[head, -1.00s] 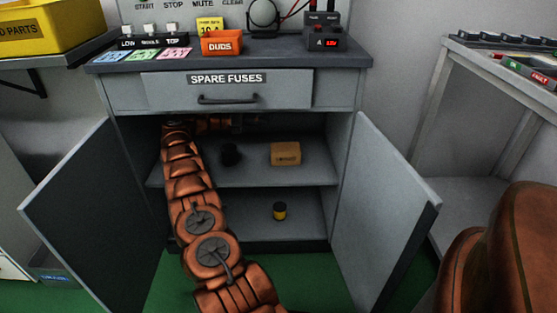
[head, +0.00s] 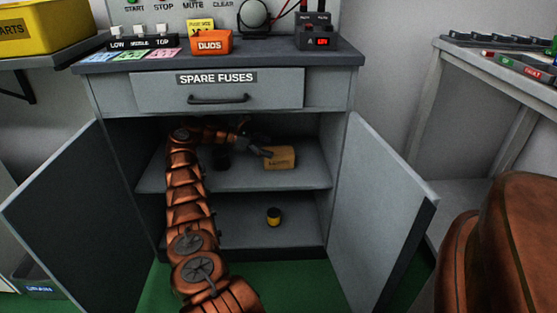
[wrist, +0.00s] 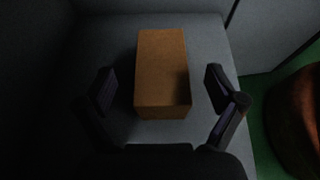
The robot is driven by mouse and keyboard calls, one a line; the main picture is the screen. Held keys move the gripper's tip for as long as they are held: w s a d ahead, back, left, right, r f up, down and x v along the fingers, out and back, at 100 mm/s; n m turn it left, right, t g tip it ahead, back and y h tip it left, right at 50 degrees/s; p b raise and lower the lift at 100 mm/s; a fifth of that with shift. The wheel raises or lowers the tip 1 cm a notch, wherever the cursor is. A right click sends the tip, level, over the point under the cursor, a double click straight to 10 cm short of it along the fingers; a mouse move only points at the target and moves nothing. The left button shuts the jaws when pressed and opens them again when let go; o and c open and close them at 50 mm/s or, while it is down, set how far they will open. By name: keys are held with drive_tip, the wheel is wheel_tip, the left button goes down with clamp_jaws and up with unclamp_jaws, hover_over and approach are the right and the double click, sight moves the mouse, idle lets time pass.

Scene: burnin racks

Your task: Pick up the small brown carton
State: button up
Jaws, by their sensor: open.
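The small brown carton (head: 281,158) sits on the middle shelf inside the open cabinet, toward the right. In the wrist view the carton (wrist: 162,75) stands between my two fingers, with a gap on each side. My gripper (head: 262,147) reaches in from the left, just beside the carton in the head view. In the wrist view my gripper (wrist: 160,92) is open and holds nothing. A finger's shadow falls on the carton's right side.
A black and yellow can (head: 273,216) stands on the lower shelf (head: 240,234). The left door (head: 75,215) and right door (head: 378,205) are open. The spare fuses drawer (head: 217,90) is shut above.

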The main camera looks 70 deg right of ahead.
sight(281, 150)
drive_tip(key=shift+b+x, duration=1.2)
drive_tip(key=shift+x, duration=0.75)
drive_tip(key=shift+s+d+f, duration=0.2)
drive_tip(key=shift+s+f, duration=0.15)
drive_tip(key=shift+s, duration=0.15)
drive_tip(key=c, duration=1.4)
drive_tip(key=shift+r, duration=0.2)
